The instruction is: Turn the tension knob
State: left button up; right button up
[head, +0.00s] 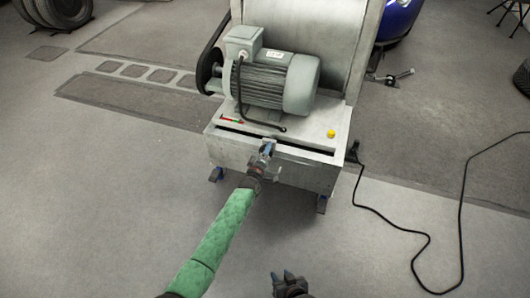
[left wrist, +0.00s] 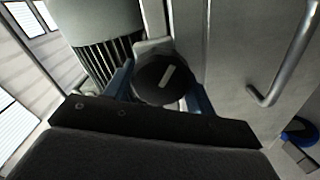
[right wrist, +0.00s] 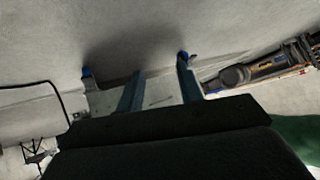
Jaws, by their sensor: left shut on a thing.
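The tension knob (left wrist: 150,84) is round and black with a pale bar mark on its face. In the left wrist view it sits between the two blue fingers of my left gripper (left wrist: 160,88), which is shut on it. In the head view my left gripper (head: 267,152) is at the front of the dynamometer's grey base (head: 230,149), and the knob is hidden there by the gripper. My right gripper (head: 287,277) is low in the head view, well away from the machine. Its fingers (right wrist: 158,80) are apart with nothing between them.
A grey motor (head: 275,78) and a yellow button (head: 331,133) are on top of the base. A bent metal handle (left wrist: 285,70) shows in the left wrist view. A black cable (head: 420,240) lies on the floor at right. The front floor is clear.

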pick_arm(q)
jog(key=shift+f, duration=0.1)
jog(key=o, duration=1)
pick_arm(e)
jog(key=shift+s+f, duration=0.65)
jog(key=shift+s, duration=0.05)
pick_arm(q)
jog(key=shift+s, duration=0.1)
pick_arm(e)
jog(key=shift+w+r, duration=0.1)
jog(key=shift+r, duration=0.05)
pick_arm(q)
jog(key=shift+s+a, duration=0.1)
jog(key=shift+s, duration=0.1)
jog(key=shift+p+v, duration=0.35)
jog(key=shift+v, duration=3.3)
pick_arm(e)
jog(key=shift+s+d+f+g, duration=0.15)
jog(key=shift+s+f+g, duration=0.45)
jog(key=shift+s+f, duration=0.15)
